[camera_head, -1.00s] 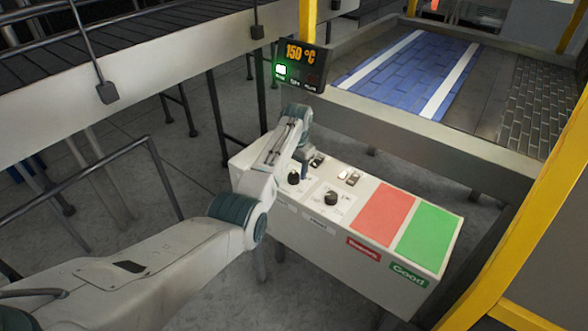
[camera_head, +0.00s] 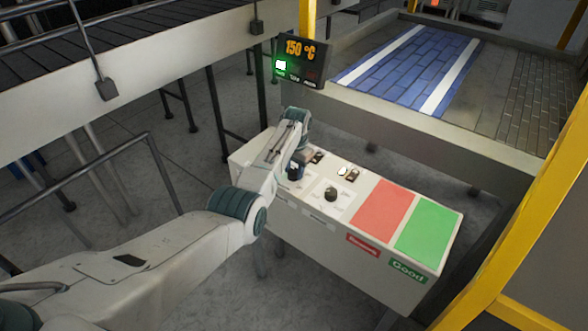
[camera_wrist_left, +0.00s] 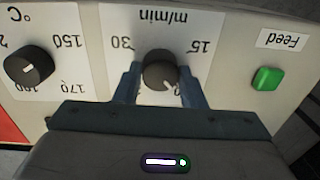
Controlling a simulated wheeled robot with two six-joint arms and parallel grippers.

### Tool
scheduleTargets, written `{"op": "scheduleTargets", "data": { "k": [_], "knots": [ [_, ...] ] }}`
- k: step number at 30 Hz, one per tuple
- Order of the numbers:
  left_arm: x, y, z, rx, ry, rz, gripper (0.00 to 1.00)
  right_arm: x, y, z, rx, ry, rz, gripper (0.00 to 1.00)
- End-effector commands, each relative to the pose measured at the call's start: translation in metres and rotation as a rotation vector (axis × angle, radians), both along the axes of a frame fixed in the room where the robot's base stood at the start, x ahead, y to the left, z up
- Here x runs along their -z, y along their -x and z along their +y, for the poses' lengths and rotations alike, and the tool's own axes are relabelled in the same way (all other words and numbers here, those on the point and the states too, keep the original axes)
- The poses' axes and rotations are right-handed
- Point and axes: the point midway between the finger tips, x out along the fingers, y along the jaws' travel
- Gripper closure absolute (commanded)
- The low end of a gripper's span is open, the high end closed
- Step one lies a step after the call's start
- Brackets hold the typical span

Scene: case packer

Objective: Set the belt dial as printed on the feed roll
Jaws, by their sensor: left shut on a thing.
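The belt dial (camera_wrist_left: 160,72) is a round black knob on a white plate marked m/min, upside down in the left wrist view, with 30 at its upper left and 15 at its upper right. A pale mark on the knob points to the lower right there. My left gripper (camera_wrist_left: 160,88) is shut on the knob, one finger on each side, and hides the lower scale. In the head view my left gripper (camera_head: 297,158) reaches down at the panel's left part. No feed roll with readable print shows. My right gripper is not in view.
The °C dial (camera_wrist_left: 29,69) is beside the belt dial, and a green Feed button (camera_wrist_left: 267,78) is on the other side. The panel (camera_head: 300,232) carries red (camera_head: 384,208) and green (camera_head: 428,228) pads. A display (camera_head: 299,62) reads 150 °C. A yellow post (camera_head: 545,200) stands at right.

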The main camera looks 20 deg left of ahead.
Motion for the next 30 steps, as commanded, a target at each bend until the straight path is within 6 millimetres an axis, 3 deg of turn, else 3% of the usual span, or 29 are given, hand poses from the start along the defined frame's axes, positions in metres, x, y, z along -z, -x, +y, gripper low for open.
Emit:
{"op": "scheduleTargets", "data": {
  "k": [11,30],
  "knots": [
    [-0.0018,-0.0011,0.0002,-0.181,-0.001,0.001,0.86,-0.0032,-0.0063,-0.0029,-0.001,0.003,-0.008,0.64],
    [-0.0021,-0.0030,0.0005,-0.783,-0.002,-0.003,0.86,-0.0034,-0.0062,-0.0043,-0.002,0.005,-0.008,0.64]
  ]
}}
